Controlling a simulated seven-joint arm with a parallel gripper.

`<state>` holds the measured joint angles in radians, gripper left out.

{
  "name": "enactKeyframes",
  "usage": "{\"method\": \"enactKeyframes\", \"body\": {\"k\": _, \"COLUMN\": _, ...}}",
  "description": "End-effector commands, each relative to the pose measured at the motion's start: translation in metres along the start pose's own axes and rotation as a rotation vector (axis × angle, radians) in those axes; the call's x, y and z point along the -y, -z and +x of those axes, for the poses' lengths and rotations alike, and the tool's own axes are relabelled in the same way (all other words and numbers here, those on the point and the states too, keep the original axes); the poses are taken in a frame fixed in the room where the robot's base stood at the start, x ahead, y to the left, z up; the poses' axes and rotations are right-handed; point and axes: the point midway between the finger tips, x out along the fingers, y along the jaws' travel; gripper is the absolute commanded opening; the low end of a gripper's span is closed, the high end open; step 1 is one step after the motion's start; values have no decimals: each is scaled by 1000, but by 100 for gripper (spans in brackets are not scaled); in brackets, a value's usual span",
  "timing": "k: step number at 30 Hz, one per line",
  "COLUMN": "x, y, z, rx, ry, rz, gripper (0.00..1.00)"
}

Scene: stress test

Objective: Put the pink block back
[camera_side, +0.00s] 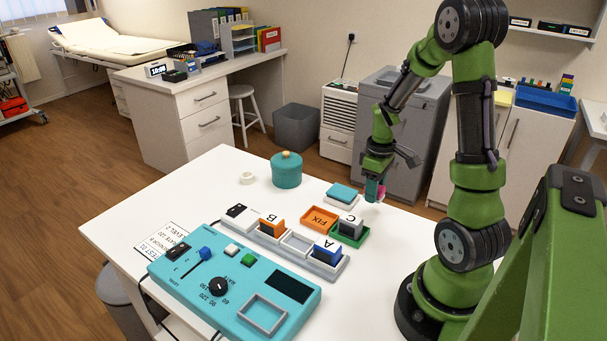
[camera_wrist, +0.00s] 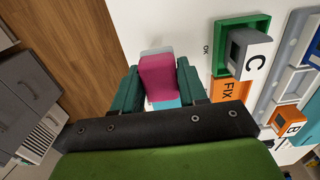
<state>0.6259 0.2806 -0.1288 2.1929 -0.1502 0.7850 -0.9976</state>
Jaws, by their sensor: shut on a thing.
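My gripper (camera_side: 375,188) hangs over the right part of the white table, near its far edge. It is shut on the pink block (camera_side: 381,193). In the wrist view the pink block (camera_wrist: 157,78) sits between the two green fingers (camera_wrist: 160,88), with a pale grey part at its far end. The side view shows only a small part of it, the fingers hiding the rest. The grey rack (camera_side: 297,242) holds an orange B block (camera_side: 272,226) and a blue A block (camera_side: 327,252), with an empty slot between them. A grey C block (camera_side: 351,226) stands in a green tray (camera_side: 364,237).
An orange FIX tray (camera_side: 320,218) lies empty beside the green tray. A blue-topped pad (camera_side: 342,193) lies left of my gripper. A teal jar (camera_side: 286,170) and a white tape roll (camera_side: 247,178) stand farther left. A turquoise console (camera_side: 190,285) fills the table's front.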

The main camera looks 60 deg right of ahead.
Motion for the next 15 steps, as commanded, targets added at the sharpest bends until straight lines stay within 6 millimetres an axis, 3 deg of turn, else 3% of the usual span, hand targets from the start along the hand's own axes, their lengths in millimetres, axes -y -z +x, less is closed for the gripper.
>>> {"method": "enactKeyframes", "body": {"k": 9, "x": 0, "y": 0, "z": 39, "rx": 2, "ry": 2, "rz": 1, "gripper": 14}}
{"method": "enactKeyframes", "body": {"k": 15, "x": 0, "y": 0, "z": 45, "rx": -1, "ry": 0, "rz": 2, "gripper": 14}}
